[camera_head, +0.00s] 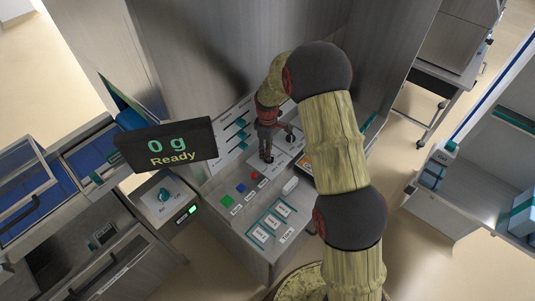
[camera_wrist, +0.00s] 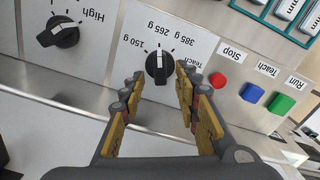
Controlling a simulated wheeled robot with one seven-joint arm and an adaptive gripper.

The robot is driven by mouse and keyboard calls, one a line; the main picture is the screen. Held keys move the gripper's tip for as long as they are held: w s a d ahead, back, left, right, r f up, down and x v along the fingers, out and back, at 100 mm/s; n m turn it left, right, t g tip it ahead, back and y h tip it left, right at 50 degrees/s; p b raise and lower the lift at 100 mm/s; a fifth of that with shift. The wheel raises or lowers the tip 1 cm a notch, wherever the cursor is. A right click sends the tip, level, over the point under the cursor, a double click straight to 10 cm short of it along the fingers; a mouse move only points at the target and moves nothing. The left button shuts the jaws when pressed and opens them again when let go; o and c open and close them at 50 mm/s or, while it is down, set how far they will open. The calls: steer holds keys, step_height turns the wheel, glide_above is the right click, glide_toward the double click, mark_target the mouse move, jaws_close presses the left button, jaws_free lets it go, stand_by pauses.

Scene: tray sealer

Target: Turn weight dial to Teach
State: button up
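The weight dial (camera_wrist: 158,65) is a round black knob with a white pointer line on a white plate, in the middle of the wrist view. Its labels, upside down there, read 150 g, 265 g, 385 g and Teach. The pointer aims roughly up in that picture, by the gram labels and away from Teach at right; I cannot tell the exact mark. My gripper (camera_wrist: 158,80) is open, its yellow-padded fingers on either side of the dial with gaps showing. In the head view my gripper (camera_head: 266,153) is over the panel and largely hides the dial.
A second black dial (camera_wrist: 58,32) marked High sits left in the wrist view. Red Stop (camera_wrist: 218,80), blue Teach (camera_wrist: 251,92) and green Run (camera_wrist: 281,103) buttons lie to the right. A display (camera_head: 167,146) reads 0 g Ready. Another knob (camera_head: 163,195) is at left.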

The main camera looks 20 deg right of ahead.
steer(key=shift+f, duration=0.9)
steer(key=shift+c, duration=1.3)
jaws_close()
